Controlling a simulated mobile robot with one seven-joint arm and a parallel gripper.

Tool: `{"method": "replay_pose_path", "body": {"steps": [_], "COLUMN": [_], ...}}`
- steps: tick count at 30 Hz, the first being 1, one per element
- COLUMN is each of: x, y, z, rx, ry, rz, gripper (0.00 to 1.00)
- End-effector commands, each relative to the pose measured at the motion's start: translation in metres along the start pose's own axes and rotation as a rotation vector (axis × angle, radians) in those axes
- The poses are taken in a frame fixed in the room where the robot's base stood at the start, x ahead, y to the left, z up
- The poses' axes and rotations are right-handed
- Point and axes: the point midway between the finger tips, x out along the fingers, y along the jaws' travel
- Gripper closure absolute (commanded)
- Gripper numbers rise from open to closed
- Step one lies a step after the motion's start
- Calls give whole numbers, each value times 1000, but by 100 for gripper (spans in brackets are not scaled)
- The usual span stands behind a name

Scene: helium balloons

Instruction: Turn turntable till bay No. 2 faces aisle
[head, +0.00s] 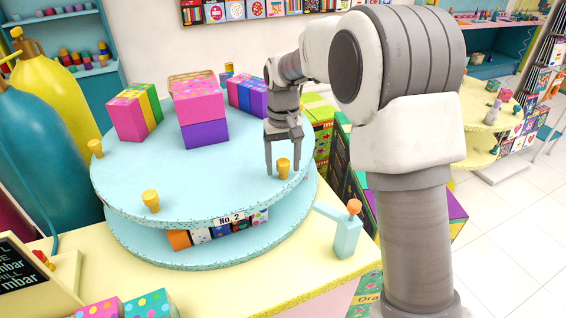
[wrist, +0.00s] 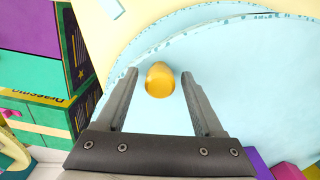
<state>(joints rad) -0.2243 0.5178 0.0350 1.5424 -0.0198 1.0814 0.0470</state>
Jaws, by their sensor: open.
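The light blue two-tier turntable (head: 215,185) stands on a yellow counter. Its "No 2" label (head: 231,217) is on the front rim, facing the head camera, above a bay with coloured boxes. Yellow-orange knobs stand on the top disc: one near the front (head: 151,201), one at the left edge (head: 96,148), and one at the right edge (head: 283,168). My gripper (head: 283,170) is open, pointing down at the right knob. In the wrist view this knob (wrist: 160,80) lies between the fingertips, with gaps on both sides.
A light blue post (head: 346,236) with an orange knob and a side arm stands close to the turntable's right front. Boxes (head: 199,105) sit on the top disc. Gas cylinders (head: 48,95) stand left. White tiled floor (head: 500,225) is open at right.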

Motion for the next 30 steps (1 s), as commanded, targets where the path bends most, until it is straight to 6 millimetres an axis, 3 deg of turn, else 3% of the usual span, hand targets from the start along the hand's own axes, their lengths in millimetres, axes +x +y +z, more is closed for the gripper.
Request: {"method": "replay_pose_path", "body": {"steps": [1, 12, 30], "x": [0, 0, -1], "y": [0, 0, 0], "z": [0, 0, 0], "rx": [0, 0, 0], "ry": [0, 0, 0], "rz": [0, 0, 0], "gripper": [36, 100, 100]}}
